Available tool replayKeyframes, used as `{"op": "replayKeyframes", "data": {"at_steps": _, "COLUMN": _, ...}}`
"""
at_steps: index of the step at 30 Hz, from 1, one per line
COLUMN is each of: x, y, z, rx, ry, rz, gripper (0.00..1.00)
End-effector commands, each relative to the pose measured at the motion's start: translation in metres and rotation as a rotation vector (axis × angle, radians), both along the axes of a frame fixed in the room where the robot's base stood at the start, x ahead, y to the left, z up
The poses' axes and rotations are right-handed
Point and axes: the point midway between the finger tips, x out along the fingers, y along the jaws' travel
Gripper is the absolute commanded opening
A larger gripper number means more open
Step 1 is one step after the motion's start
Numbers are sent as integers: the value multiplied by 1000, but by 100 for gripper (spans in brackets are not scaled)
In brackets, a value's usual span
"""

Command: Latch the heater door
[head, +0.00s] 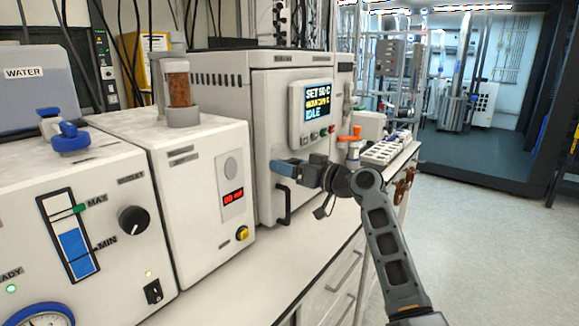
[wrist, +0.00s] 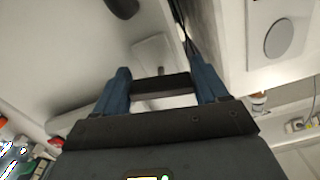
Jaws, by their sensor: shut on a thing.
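The heater is a white box with its front door (head: 270,115) shown at mid-picture in the head view; it looks closed or nearly so. A black door handle (head: 287,203) stands upright on the lower front. My gripper (head: 284,169) is at the door's left side, just above that handle. In the wrist view my two blue fingers (wrist: 162,87) are shut on a short dark bar (wrist: 160,84), which looks like the latch lever. A pale plate (wrist: 152,55) lies behind it. My gripper hides the latch in the head view.
A white unit with a red readout (head: 232,198) stands close on the left; its side shows in the wrist view. A control panel (head: 311,113) juts out above my gripper. A white rack (head: 392,150) stands at right. The floor (head: 490,200) at right is clear.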

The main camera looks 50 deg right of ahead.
Motion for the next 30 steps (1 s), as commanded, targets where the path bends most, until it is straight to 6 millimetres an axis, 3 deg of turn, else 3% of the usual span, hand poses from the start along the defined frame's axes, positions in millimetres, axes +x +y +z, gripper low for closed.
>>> {"op": "replayKeyframes", "data": {"at_steps": 8, "x": 0, "y": 1, "z": 1, "rx": 174, "ry": 14, "rz": 0, "gripper": 42}}
{"op": "replayKeyframes", "data": {"at_steps": 30, "x": 0, "y": 4, "z": 6, "rx": 872, "ry": 69, "rz": -2, "gripper": 42}}
